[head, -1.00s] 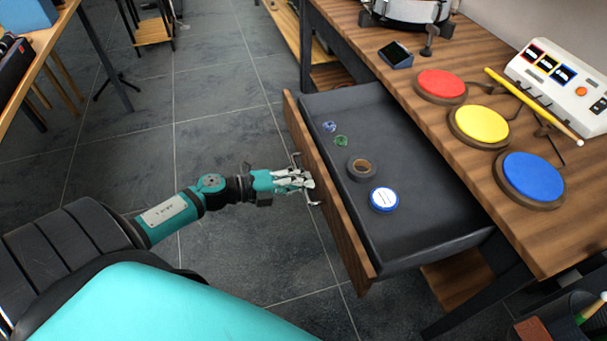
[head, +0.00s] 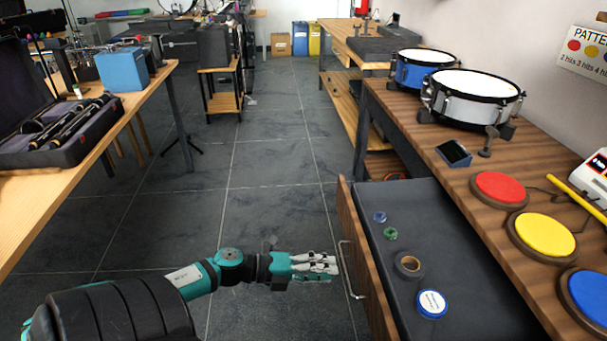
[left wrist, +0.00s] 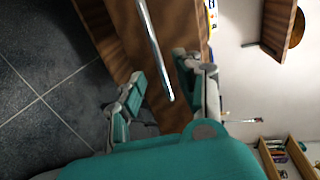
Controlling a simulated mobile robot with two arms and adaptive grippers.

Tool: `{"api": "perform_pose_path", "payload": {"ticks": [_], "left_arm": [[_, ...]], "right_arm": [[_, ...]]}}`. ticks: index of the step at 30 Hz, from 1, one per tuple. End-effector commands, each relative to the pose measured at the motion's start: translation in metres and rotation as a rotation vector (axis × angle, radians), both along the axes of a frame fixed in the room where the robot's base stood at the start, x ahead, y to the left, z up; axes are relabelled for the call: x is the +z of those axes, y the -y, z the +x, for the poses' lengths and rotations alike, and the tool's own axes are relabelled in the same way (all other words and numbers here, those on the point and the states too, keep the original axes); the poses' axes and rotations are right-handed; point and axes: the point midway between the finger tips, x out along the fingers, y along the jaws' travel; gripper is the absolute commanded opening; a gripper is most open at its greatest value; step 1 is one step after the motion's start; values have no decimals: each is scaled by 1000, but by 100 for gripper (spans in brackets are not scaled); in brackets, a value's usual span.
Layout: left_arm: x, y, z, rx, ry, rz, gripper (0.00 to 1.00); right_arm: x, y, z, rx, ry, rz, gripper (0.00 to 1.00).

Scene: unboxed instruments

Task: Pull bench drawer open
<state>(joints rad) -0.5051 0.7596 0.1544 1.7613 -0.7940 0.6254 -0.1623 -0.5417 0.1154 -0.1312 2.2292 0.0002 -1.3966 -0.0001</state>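The bench drawer (head: 372,262) stands pulled out from under the wooden bench, its dark tray exposed. Its metal bar handle (head: 347,268) is on the wooden front, and also shows in the left wrist view (left wrist: 155,50). My left gripper (head: 334,266) is just left of the handle in the head view, apart from it, holding nothing. In the left wrist view its fingers (left wrist: 165,97) are spread, with the handle's end showing in the gap between them. My right gripper is not in view.
The drawer holds a grey tape roll (head: 408,264), a white-and-blue round tin (head: 431,303) and small blue and green rolls. Drums (head: 472,98) and coloured pads (head: 545,235) stand on the bench. Clear tiled floor (head: 270,150) lies between it and the left table (head: 150,100).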

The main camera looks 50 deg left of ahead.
Motion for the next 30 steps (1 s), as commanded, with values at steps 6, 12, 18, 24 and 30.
{"api": "perform_pose_path", "payload": {"ticks": [6, 12, 18, 24, 30], "left_arm": [[8, -25, -33, 1, -3, 0, 34], [12, -36, -46, 0, 0, 0, 34], [13, -37, -47, 0, 1, -1, 34], [12, -37, -47, 1, 1, 0, 34], [12, -37, -47, 1, 1, 0, 34]], "right_arm": [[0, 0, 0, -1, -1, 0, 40], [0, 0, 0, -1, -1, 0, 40], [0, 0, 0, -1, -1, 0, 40], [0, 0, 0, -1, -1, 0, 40], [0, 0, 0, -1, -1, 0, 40]]}}
